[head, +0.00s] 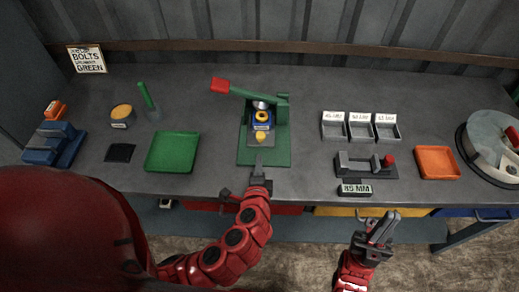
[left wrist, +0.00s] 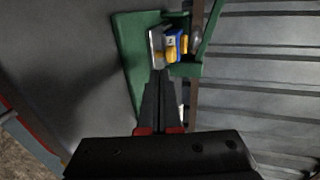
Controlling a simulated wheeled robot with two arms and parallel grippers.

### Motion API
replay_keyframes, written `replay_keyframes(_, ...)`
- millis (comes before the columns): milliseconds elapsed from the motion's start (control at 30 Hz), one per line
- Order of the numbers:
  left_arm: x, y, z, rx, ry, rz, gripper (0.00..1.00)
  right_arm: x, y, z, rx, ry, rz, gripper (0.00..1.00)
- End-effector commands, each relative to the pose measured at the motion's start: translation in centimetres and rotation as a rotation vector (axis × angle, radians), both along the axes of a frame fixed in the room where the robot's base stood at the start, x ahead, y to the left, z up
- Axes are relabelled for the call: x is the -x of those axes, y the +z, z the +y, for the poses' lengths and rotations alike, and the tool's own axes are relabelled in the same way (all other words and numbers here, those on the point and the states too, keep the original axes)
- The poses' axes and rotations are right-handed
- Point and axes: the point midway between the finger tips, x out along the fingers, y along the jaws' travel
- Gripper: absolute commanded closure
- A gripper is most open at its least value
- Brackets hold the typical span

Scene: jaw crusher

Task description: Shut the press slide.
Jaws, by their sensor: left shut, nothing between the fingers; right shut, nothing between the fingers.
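The green press (head: 281,155) stands at the middle of the bench, its lever arm raised to the left with a red handle (head: 220,85). Its grey slide (head: 249,139) carries a yellow knob (head: 261,137) at the front; behind it a blue block with a yellow ring (head: 262,117) sits under the press head. The slide (left wrist: 155,42) and knob (left wrist: 171,53) show in the left wrist view. My left gripper (head: 259,160) is shut and empty, its tips just in front of the slide; I cannot tell whether they touch it. My right gripper (head: 384,224) is shut and empty in front of the bench.
A green tray (head: 172,152) lies left of the press. To the right are several small labelled bins (head: 360,127), a grey gauge fixture (head: 365,165) with a display (head: 356,189), and an orange tray (head: 437,162). A round machine (head: 492,150) stands at far right.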

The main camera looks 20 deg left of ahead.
Motion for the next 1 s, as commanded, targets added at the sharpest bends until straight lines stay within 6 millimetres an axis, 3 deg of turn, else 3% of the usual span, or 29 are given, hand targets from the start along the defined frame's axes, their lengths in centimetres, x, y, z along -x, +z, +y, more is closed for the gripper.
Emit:
replay_keyframes(200,-3.5,-0.2,1.1,-0.002,0.004,0.002,1.00,0.0,2.3,0.0,0.000,0.000,0.000,1.00)
replay_keyframes(400,-5.6,-0.5,1.7,-0.003,0.003,0.001,1.00,0.0,3.2,0.0,0.000,0.000,0.000,1.00)
replay_keyframes(1000,-6.9,-0.7,2.0,-0.002,0.001,0.002,1.00,0.0,3.4,0.0,0.000,0.000,0.000,1.00)
